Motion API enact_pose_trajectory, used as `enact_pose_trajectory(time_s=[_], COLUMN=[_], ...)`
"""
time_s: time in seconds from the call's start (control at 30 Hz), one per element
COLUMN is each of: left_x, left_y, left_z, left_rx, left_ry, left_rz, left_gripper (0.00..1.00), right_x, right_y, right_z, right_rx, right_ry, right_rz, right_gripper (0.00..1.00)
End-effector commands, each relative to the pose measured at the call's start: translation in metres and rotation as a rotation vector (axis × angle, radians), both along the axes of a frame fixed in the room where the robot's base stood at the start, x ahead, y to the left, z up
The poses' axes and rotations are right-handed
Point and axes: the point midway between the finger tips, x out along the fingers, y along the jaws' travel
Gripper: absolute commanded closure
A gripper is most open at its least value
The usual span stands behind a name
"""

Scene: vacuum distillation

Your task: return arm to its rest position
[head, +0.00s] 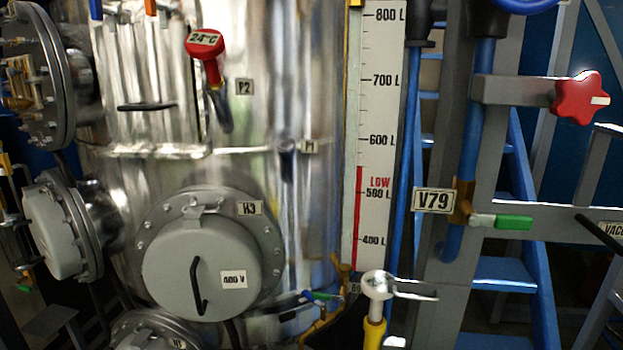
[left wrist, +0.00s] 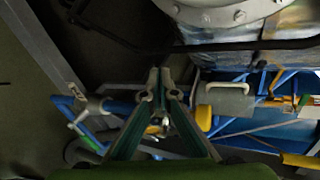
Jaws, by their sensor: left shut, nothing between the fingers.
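My left gripper (left wrist: 158,91) shows in the left wrist view, its two green-edged fingers drawn together at the tips. It is shut with nothing held between the fingers. It points at a dark floor area near blue pipework, below the rim of a large metal vessel. I cannot tell whether it touches anything. Neither gripper can be made out in the head view, and my right gripper shows in no frame.
A shiny steel tank (head: 310,210) with a round hatch (head: 170,278) fills the head view's left and centre. A level scale (head: 380,130), a V79 valve with green handle (head: 513,222), a red knob (head: 580,97) and blue stairs (head: 505,270) stand right.

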Motion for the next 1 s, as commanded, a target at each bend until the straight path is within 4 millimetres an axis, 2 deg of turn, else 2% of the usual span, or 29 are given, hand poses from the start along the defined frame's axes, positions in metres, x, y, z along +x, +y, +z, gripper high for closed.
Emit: enact_pose_trajectory(time_s=[0.03, 0.1, 0.17, 0.2, 0.27, 0.37, 0.4, 0.5, 0.6, 0.7, 0.83, 1.0], left_x=[-0.024, -0.057, -0.088, -0.110, -0.146, -0.210, -0.237, -0.302, -0.358, -0.399, -0.426, -0.431], left_y=[0.004, 0.009, 0.011, 0.011, 0.010, 0.005, 0.001, -0.010, -0.021, -0.030, -0.037, -0.038], left_z=[-0.037, -0.080, -0.114, -0.135, -0.165, -0.208, -0.222, -0.251, -0.269, -0.278, -0.283, -0.283], left_rx=[-0.099, -0.227, -0.329, -0.391, -0.478, -0.605, -0.651, -0.742, -0.804, -0.839, -0.862, -0.866], left_ry=[0.103, 0.228, 0.331, 0.396, 0.490, 0.633, 0.687, 0.803, 0.888, 0.943, 0.977, 0.982], left_rz=[0.093, 0.229, 0.346, 0.427, 0.549, 0.758, 0.845, 1.055, 1.237, 1.373, 1.465, 1.486], left_gripper=[1.00, 1.00, 1.00, 1.00, 1.00, 1.00, 1.00, 1.00, 1.00, 1.00, 1.00, 1.00], right_x=[-0.001, -0.001, -0.001, -0.001, -0.001, -0.001, -0.001, -0.001, -0.001, -0.002, -0.002, -0.001], right_y=[0.002, 0.004, 0.007, 0.009, 0.012, 0.013, 0.013, 0.012, 0.010, 0.008, 0.005, 0.003], right_z=[0.000, 0.000, 0.000, 0.000, 0.000, 0.000, 0.000, 0.000, 0.000, 0.000, 0.000, 0.000], right_rx=[0.002, 0.005, 0.008, 0.010, 0.013, 0.015, 0.015, 0.014, 0.012, 0.009, 0.005, 0.003], right_ry=[0.000, 0.001, 0.002, 0.001, 0.002, 0.002, 0.002, 0.002, 0.003, 0.003, 0.003, 0.003], right_rz=[0.000, -0.001, -0.001, -0.001, -0.001, 0.000, 0.000, 0.000, 0.001, 0.002, 0.002, 0.002], right_gripper=[0.76, 0.76, 0.76, 0.76, 0.76, 0.76, 0.76, 0.76, 0.76, 0.76, 0.76, 0.76])
